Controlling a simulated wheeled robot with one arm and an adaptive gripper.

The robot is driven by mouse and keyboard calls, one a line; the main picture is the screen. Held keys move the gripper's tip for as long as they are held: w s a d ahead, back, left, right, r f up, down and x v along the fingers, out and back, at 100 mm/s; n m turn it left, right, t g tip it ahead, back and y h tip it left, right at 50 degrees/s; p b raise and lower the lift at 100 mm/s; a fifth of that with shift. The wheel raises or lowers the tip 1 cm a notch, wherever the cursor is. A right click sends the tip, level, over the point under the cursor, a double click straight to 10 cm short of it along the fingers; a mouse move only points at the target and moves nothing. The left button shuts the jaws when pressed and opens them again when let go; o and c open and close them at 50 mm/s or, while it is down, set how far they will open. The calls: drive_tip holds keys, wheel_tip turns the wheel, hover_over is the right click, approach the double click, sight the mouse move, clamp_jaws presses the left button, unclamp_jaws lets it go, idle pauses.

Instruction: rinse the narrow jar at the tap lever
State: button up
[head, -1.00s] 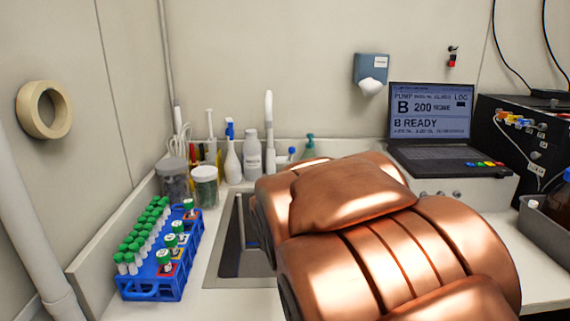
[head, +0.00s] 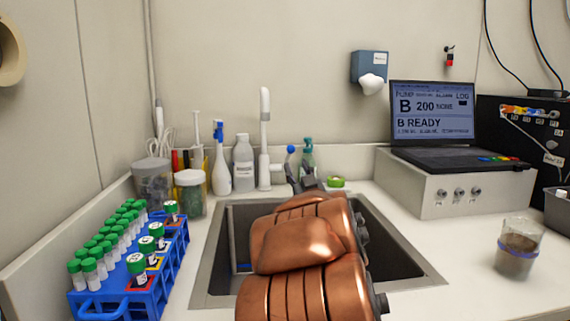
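The white tap (head: 264,135) stands upright behind the sink (head: 213,265). A blue knob (head: 290,150) shows just right of it, possibly its lever. My gripper (head: 302,176) reaches over the sink towards its back edge, close to the tap and knob. Its dark fingers show only in part beyond my copper arm; whether they hold anything is hidden. Two lidded jars stand left of the tap: a wider grey-lidded one (head: 153,184) and a white-lidded one (head: 191,197). I cannot tell whether either is the narrow jar.
A blue rack (head: 148,300) of green-capped tubes stands left of the sink. Bottles (head: 243,165) line the back wall. A clear cup with brown contents (head: 517,255) stands on the right counter. A laptop (head: 432,125) sits on a box (head: 430,190).

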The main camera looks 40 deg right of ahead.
sight(290, 151)
drive_tip(key=shift+t, duration=0.3)
drive_tip(key=shift+b+x, duration=0.4)
drive_tip(key=shift+x, duration=3.6)
clamp_jaws()
